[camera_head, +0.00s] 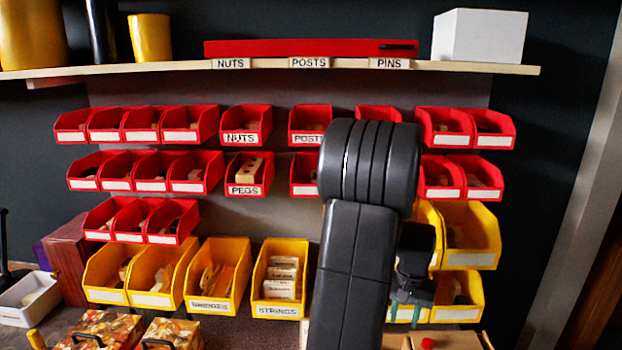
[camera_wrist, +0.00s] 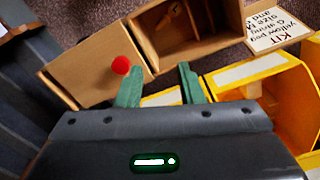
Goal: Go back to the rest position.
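My gripper (camera_head: 408,304) hangs at the lower right of the head view, in front of the yellow bins and above the bench. In the wrist view its two green fingers (camera_wrist: 159,82) stand apart with nothing between them. Below it is a wooden box whose lid (camera_wrist: 95,72) carries a red knob (camera_wrist: 121,65); the knob also shows in the head view (camera_head: 428,343). An open box compartment (camera_wrist: 180,38) holds a small light-brown piece. A kit card (camera_wrist: 277,27) lies beside the box. My arm hides part of the bins and bench.
Red bins (camera_head: 247,175) and yellow bins (camera_head: 280,290) line the back wall, close to my gripper. Above them a shelf (camera_head: 150,69) bears a white box (camera_head: 480,36) and a red bar (camera_head: 300,48). Patterned cases (camera_head: 102,328) and a white tray (camera_head: 27,298) stand at left.

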